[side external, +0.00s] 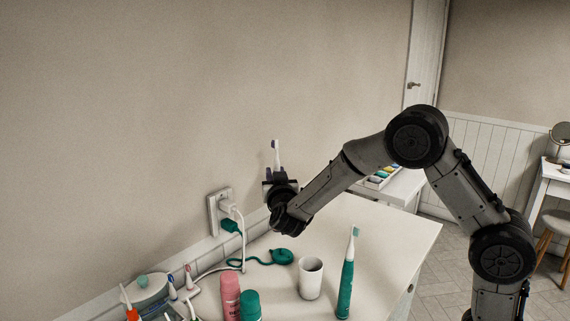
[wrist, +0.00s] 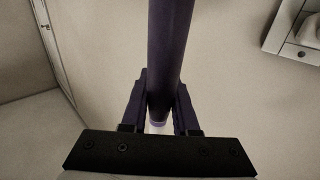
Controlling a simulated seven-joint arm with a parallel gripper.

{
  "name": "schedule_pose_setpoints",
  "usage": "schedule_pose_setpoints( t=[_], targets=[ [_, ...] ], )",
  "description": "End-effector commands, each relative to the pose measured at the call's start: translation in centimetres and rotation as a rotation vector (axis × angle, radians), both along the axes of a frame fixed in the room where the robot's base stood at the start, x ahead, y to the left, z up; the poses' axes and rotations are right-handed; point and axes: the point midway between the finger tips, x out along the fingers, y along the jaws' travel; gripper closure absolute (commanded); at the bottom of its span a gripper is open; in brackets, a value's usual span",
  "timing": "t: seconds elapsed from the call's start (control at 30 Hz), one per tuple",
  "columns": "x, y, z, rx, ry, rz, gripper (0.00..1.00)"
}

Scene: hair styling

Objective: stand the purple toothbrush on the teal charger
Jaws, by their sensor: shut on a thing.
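The purple toothbrush shows in the side external view as a white neck with a purple-marked head (side external: 276,154), standing upright above my gripper (side external: 279,183). In the wrist view its dark purple handle (wrist: 170,40) runs between the two fingers of my gripper (wrist: 160,102), which is shut on it. My gripper hides most of the handle in the side view. The teal charger (side external: 282,257) is a small round base lying on the white counter, below my gripper and apart from the toothbrush. A teal cord trails left from it.
A white cup (side external: 311,278) and an upright teal toothbrush (side external: 346,279) stand right of the charger. A pink can (side external: 230,297) and a teal-topped can (side external: 250,304) stand front left. A wall outlet (side external: 220,212) holds plugs. The counter's back right (side external: 365,225) is clear.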

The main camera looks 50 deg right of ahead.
Motion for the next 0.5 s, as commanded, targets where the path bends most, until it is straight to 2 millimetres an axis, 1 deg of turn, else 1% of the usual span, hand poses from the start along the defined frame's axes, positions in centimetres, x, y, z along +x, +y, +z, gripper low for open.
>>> schedule_pose_setpoints(
  t=[0.03, 0.07, 0.2, 0.37, 0.5],
  targets=[
    [0.3, -0.8, -1.0, -0.001, 0.001, -0.014, 1.00],
    [0.4, -1.2, -1.5, -0.002, 0.001, -0.021, 1.00],
    [0.3, -2.2, -2.7, -0.001, -0.002, -0.041, 1.00],
    [0.3, -2.5, -3.5, -0.001, -0.002, -0.046, 1.00],
    [0.3, -2.5, -4.8, -0.001, -0.001, -0.046, 1.00]
  ],
)
